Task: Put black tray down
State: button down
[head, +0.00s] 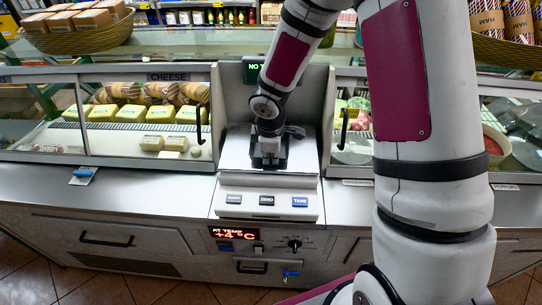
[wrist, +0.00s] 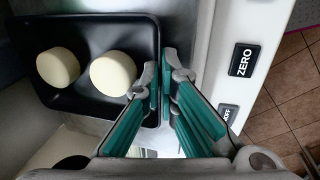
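The black tray (wrist: 88,98) shows in the wrist view at the upper left, with two round cream-coloured pieces (wrist: 113,73) in it. My gripper (wrist: 160,78) has its teal-padded fingers close together on either side of the tray's right rim, so it is shut on that rim. In the head view my gripper (head: 268,158) points down over the scale in the counter's recess. The tray is mostly hidden there behind my gripper, and I cannot tell whether it touches the scale.
The scale's button panel (head: 266,201) is at the recess front; its ZERO button (wrist: 242,60) is right of my gripper in the wrist view. A blue-handled item (head: 83,174) lies on the left counter. The steel counter (head: 120,195) is otherwise largely clear.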

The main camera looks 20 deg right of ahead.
jog(key=shift+f, duration=0.1)
jog(key=c, duration=2.2)
grip_release()
jog(key=shift+f, duration=0.1)
jog(key=o, duration=0.4)
jog(key=s+d+r+m+t+h+p, duration=0.1)
jog(key=s+r+m, duration=0.45)
jog(key=r, duration=0.75)
jog(key=s+d+r+m, duration=0.1)
jog(key=s+r+m, duration=0.1)
jog(key=s+r, duration=0.85)
jog(key=s+a+r+m+t+y, duration=0.1)
jog(key=s+r+m+t+y, duration=0.1)
jog(key=s+r+m, duration=0.4)
jog(key=shift+s+a+r, duration=0.3)
jog(key=shift+s+r, duration=0.9)
jog(key=shift+s, duration=0.5)
